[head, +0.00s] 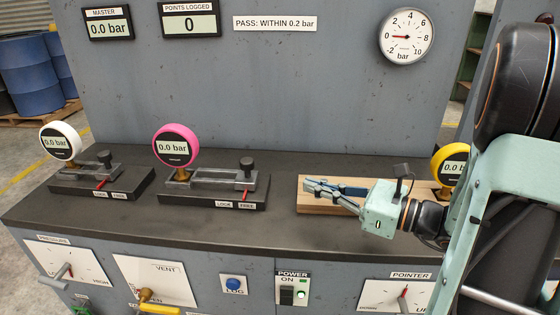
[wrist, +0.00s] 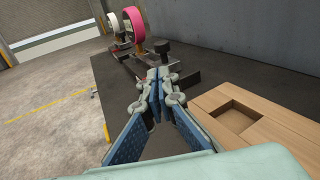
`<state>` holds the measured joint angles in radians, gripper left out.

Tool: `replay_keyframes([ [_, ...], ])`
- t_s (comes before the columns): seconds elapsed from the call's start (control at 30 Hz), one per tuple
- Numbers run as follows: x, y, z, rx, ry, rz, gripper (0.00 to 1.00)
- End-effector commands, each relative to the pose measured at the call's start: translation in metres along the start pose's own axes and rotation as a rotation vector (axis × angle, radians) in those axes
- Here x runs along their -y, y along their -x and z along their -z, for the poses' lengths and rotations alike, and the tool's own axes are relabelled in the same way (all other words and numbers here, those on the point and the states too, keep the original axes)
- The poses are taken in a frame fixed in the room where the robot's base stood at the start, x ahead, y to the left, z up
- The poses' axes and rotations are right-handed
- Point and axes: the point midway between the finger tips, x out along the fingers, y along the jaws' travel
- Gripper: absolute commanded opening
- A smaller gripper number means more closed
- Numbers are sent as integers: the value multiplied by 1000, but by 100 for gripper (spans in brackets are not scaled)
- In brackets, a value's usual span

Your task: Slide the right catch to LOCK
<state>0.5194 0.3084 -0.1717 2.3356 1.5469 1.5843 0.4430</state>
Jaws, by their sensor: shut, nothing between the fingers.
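The right catch is a dark knob (head: 247,163) on a grey slide, on the fixture (head: 213,197) that holds the pink gauge (head: 175,145). Its red pointer (head: 245,196) stands by the FREE label (head: 247,206), right of the LOCK label (head: 223,204). My gripper (head: 308,187) is shut and empty, above the wooden block (head: 335,208), to the right of the catch and apart from it. In the wrist view the knob (wrist: 162,46) shows beyond my fingertips (wrist: 158,78), which partly hide the fixture.
A similar fixture with a white gauge (head: 59,141) stands at the left. A yellow gauge (head: 451,166) stands at the right, partly hidden by my arm. The wooden block has an empty square pocket (wrist: 232,116). Bare dark bench top (head: 280,175) lies between catch and block.

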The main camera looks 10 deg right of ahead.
Motion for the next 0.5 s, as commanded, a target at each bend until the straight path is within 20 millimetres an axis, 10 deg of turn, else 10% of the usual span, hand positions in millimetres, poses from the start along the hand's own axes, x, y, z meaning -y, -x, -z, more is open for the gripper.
replay_keyframes([
  [0.5, -1, 0, 1, 12, -59, 8, 0],
])
